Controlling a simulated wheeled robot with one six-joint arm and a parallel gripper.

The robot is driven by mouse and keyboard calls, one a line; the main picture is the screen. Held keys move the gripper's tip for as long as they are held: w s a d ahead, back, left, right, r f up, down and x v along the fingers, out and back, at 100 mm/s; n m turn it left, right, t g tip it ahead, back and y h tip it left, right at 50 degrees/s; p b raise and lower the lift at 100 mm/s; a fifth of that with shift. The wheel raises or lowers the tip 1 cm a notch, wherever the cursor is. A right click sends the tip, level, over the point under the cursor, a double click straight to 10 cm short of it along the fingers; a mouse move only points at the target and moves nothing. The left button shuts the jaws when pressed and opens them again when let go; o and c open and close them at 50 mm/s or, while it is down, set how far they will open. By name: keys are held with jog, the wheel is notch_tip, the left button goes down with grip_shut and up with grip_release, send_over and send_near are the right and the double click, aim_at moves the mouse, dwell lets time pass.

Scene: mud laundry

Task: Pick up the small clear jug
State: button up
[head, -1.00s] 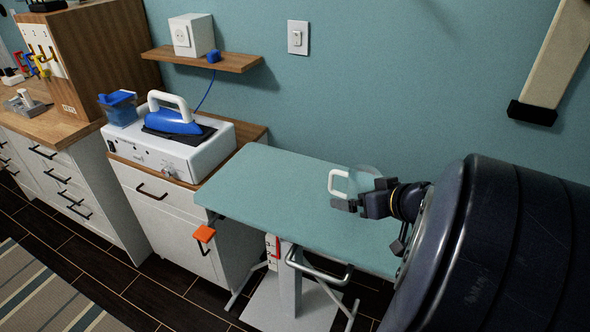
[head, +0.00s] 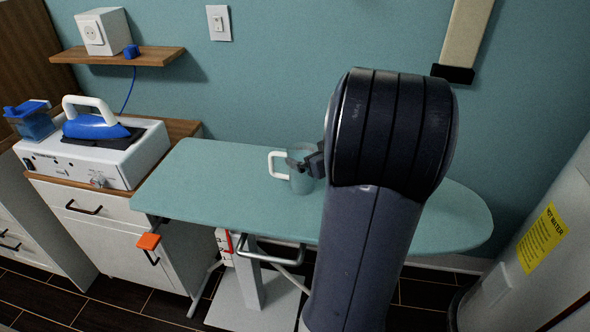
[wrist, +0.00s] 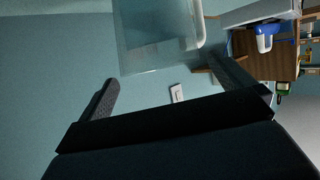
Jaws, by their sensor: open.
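The small clear jug (head: 301,183) stands on the ironing board (head: 225,196), its white handle (head: 277,164) pointing left. My gripper (head: 300,163) is open at the jug's upper right side, partly in front of it. In the wrist view the clear jug (wrist: 150,38) lies just beyond the spread fingertips of my gripper (wrist: 158,76), with part of the white handle at the right. I cannot tell whether a finger touches the jug. My arm hides part of the board.
A steam station (head: 95,155) with a blue iron (head: 95,126) stands on a cabinet at the left. A shelf (head: 118,57) with a white box is on the wall. A white appliance (head: 540,255) with a yellow label stands at the right. The board's left half is clear.

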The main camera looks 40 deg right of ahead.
aim_at(295, 150)
jog(key=shift+a+f+p+x, duration=0.1)
jog(key=shift+p+x, duration=0.35)
jog(key=shift+x, duration=0.75)
jog(key=shift+a+f+p+x, duration=0.15)
jog(key=shift+p+x, duration=0.25)
jog(key=shift+x, duration=0.85)
jog(key=shift+c, duration=0.2)
jog(key=shift+r, duration=0.1)
jog(key=c, duration=1.8)
